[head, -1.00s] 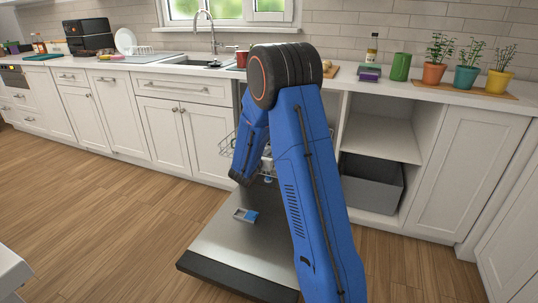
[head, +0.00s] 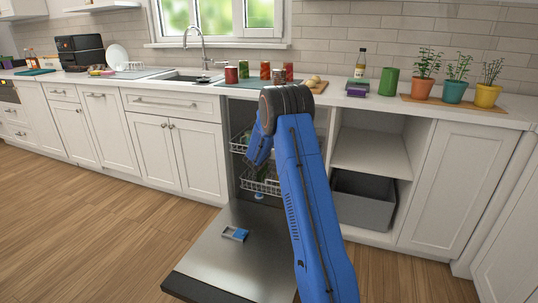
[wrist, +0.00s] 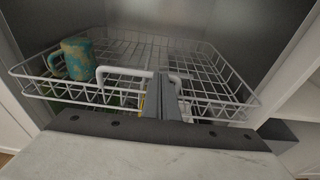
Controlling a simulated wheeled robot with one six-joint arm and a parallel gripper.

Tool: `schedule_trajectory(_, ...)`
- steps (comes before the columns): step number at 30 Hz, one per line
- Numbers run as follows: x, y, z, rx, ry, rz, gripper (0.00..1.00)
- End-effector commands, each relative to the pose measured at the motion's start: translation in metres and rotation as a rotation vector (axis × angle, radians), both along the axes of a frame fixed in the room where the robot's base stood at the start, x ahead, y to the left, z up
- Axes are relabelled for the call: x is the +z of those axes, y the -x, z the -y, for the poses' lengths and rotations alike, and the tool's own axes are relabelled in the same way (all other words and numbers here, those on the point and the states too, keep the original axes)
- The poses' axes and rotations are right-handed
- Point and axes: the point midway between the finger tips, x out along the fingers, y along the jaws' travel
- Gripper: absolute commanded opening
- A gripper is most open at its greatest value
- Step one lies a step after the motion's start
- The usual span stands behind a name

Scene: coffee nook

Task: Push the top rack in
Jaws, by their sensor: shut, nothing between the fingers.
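The top rack (wrist: 215,95) is a white wire basket with a looped handle (wrist: 125,72) at its front. In the head view, the top rack (head: 239,144) sits inside the open dishwasher, partly hidden by my arm. A teal and yellow mug (wrist: 77,58) stands in its left part in the wrist view. My gripper (wrist: 167,88) is shut and empty at the middle of the rack's front, by the handle; I cannot tell whether it touches. In the head view my gripper is hidden behind my arm.
The dishwasher door (head: 232,250) lies open, with a blue-and-grey piece (head: 236,234) on it. The lower rack (head: 262,184) is below the top one. A grey bin (head: 364,200) sits in the open cabinet at right. Wooden floor at left is clear.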

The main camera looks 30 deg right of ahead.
Motion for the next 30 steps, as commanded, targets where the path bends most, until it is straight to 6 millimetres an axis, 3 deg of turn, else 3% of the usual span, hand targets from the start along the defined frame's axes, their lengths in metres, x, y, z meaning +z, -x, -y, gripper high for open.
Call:
schedule_trajectory(3,-0.001,-0.019,0.026,-0.002,0.000,0.000,0.00)
schedule_trajectory(12,-0.001,-0.053,0.069,-0.001,0.000,0.000,0.00)
schedule_trajectory(19,0.000,-0.065,0.084,-0.001,-0.001,-0.001,0.00)
schedule_trajectory(30,0.002,-0.069,0.088,0.000,0.003,0.002,0.00)
